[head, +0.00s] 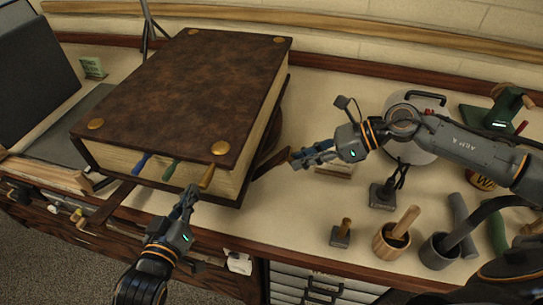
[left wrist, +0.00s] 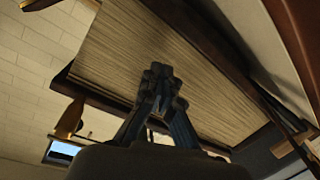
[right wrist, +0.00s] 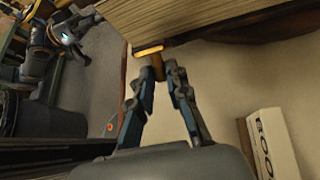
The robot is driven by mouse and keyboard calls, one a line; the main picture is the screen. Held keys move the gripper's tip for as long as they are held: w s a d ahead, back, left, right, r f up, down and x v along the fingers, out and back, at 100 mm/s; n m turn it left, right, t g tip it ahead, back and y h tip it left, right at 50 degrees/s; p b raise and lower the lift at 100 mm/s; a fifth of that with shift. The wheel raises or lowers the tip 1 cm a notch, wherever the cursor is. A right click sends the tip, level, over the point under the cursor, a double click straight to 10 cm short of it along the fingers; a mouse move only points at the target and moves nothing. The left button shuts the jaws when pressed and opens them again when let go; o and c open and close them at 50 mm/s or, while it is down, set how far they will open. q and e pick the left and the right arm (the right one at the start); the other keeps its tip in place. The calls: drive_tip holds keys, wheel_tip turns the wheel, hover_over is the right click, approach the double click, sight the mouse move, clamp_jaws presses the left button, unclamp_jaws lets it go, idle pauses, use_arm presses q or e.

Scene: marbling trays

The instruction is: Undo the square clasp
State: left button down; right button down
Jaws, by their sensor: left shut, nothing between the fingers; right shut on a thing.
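A large brown leather book (head: 190,75) with brass corner studs lies shut on the counter. A dark strap (head: 272,169) runs from its right side to my right gripper (head: 292,160). In the right wrist view, a brass clasp piece (right wrist: 158,68) sits between the closed fingertips of my right gripper (right wrist: 158,80), close to the book's page edge. I cannot tell whether it is square. My left gripper (head: 192,192) is shut and empty before the front page edge. A second strap (head: 118,196) hangs out at the front left, with a brass end (head: 82,223).
Blue, green and gold markers stick out of the front pages. Right of my right gripper stand a small stamp block (head: 341,236), a wooden mortar (head: 391,241), a grey mortar (head: 438,252) and a round white object (head: 420,103). Drawers lie below the counter's front edge.

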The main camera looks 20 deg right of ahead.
use_arm(q)
drive_tip(key=shift+n+g+h, duration=0.6)
drive_tip(key=shift+n+h, duration=0.2)
drive_tip(key=shift+n, duration=0.1)
drive_tip(key=s+d, duration=0.1)
drive_tip(key=d, duration=0.1)
drive_tip(key=s+d+r, duration=0.1)
drive_tip(key=d, duration=0.1)
drive_tip(key=s+d+r, duration=0.1)
drive_tip(key=d, duration=0.1)
drive_tip(key=shift+s, duration=0.35)
drive_tip(key=n+g+h, duration=0.1)
drive_tip(key=g+h, duration=0.1)
approach(280, 162)
drive_tip(key=a, duration=0.2)
drive_tip(key=r, duration=0.1)
drive_tip(key=x, duration=1)
drive_tip(key=shift+w+d+r+n, duration=0.15)
drive_tip(key=shift+w+r+n, duration=0.1)
drive_tip(key=shift+n, duration=0.05)
